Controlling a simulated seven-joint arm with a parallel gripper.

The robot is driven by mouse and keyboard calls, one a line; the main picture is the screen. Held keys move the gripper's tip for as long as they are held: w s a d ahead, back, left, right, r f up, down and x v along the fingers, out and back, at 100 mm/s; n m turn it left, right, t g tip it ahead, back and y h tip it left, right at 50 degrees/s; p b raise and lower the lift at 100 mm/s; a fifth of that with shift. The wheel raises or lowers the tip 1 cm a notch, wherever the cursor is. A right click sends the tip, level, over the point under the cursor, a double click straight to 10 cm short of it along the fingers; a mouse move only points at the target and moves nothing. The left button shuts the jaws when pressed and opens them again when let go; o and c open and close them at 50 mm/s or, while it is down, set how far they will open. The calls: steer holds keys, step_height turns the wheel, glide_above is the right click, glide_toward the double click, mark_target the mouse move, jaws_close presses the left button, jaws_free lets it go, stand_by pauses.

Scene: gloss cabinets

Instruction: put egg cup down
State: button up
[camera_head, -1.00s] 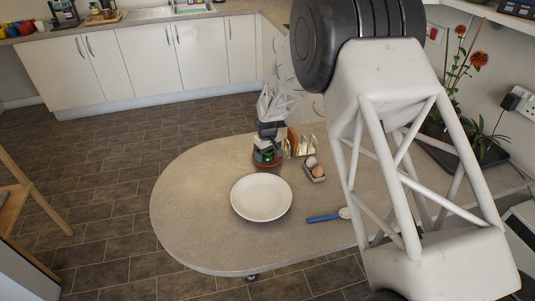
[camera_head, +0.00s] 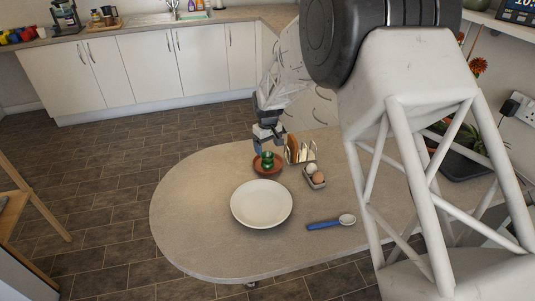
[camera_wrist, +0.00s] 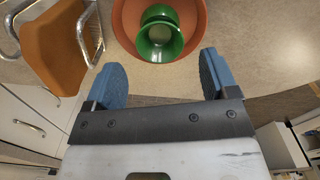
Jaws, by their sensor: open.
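The green egg cup (camera_head: 267,159) stands upright in a terracotta dish (camera_head: 259,172) on the table, behind the white plate. In the wrist view the egg cup (camera_wrist: 160,36) is seen from above, inside the round terracotta dish (camera_wrist: 199,14). My gripper (camera_head: 267,143) is just above the egg cup and apart from it. In the wrist view my gripper's blue fingertips (camera_wrist: 161,76) are spread wide, with nothing between them, and the egg cup lies beyond them.
A toast rack with bread (camera_head: 300,150) stands close to the dish on its right, and an egg holder with eggs (camera_head: 314,176) is farther right. A white plate (camera_head: 261,204) and a blue-handled spoon (camera_head: 330,222) lie in front. The table's left side is clear.

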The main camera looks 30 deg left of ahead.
steer(key=shift+r, duration=2.3)
steer(key=s+d+r+m, duration=0.25)
steer(key=d+r, duration=0.45)
steer(key=d, duration=0.6)
steer(key=s+d+r+m+t, duration=0.1)
steer(key=s+d+r+m, duration=0.15)
steer(key=d+r, duration=0.7)
steer(key=s+d+r+m, duration=0.1)
steer(key=s+d+r, duration=0.3)
steer(key=d, duration=1.1)
steer(key=s+d+r+m+t, duration=0.1)
steer(key=s+d+r+m, duration=0.3)
steer(key=s+d, duration=1)
steer(key=s+d+f+m, duration=0.3)
steer(key=s+d, duration=0.6)
steer(key=s, duration=0.5)
steer(key=shift+s+d+t, duration=0.3)
steer(key=shift+d, duration=0.05)
